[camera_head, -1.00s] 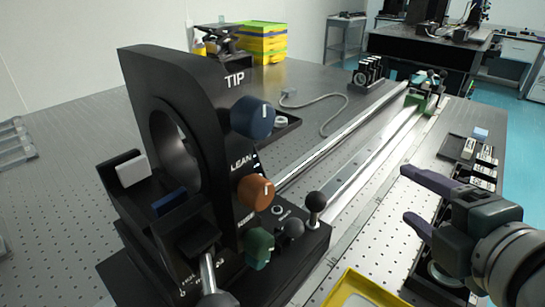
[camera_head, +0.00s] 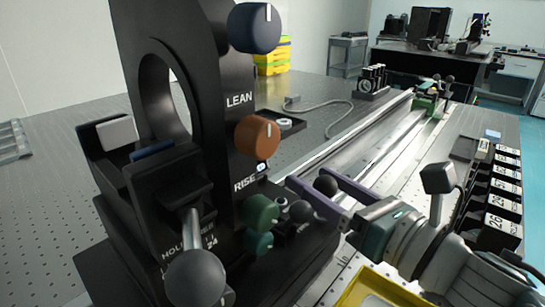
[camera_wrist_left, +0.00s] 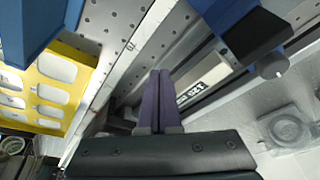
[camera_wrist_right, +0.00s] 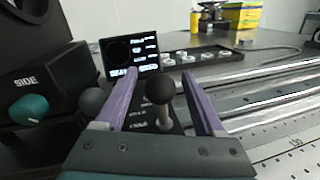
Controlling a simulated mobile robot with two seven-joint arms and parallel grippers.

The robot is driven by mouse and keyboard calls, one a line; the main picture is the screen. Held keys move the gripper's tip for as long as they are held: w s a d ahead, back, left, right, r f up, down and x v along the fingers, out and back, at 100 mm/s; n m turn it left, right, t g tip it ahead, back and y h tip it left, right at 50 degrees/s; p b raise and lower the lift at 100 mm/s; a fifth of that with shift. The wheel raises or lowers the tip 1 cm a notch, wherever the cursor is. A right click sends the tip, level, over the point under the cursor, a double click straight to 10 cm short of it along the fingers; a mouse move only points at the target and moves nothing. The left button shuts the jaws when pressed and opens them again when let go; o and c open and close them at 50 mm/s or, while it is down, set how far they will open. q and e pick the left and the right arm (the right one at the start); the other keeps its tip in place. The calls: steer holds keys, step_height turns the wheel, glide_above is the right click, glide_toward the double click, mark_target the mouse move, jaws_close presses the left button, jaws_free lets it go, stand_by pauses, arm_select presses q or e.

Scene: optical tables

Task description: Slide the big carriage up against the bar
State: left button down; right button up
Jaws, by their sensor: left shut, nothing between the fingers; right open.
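The big carriage (camera_head: 215,120) is the tall black mount with a round opening and LEAN and RISE knobs. It sits at the near end of the long rail (camera_head: 385,150). A black ball-topped lever (camera_head: 325,186) stands at its right side. My right gripper (camera_head: 310,180) is open, with its purple fingers on either side of this lever. The right wrist view shows the ball (camera_wrist_right: 160,90) between the fingers, with gaps on both sides. My left gripper (camera_wrist_left: 159,75) is shut and empty beside a rail with a printed label. I cannot tell which part is the bar.
A green-based piece (camera_head: 428,104) stands at the rail's far end. A yellow-rimmed tray (camera_head: 375,290) lies in front, below the right gripper. Several numbered black blocks (camera_head: 495,200) line the right edge. A grey cable (camera_head: 330,108) lies behind the rail, and the rail's middle looks clear.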

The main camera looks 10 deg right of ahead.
steer(key=shift+x, duration=1.1)
jaws_close()
steer(key=shift+s, duration=0.1)
stand_by(0.6)
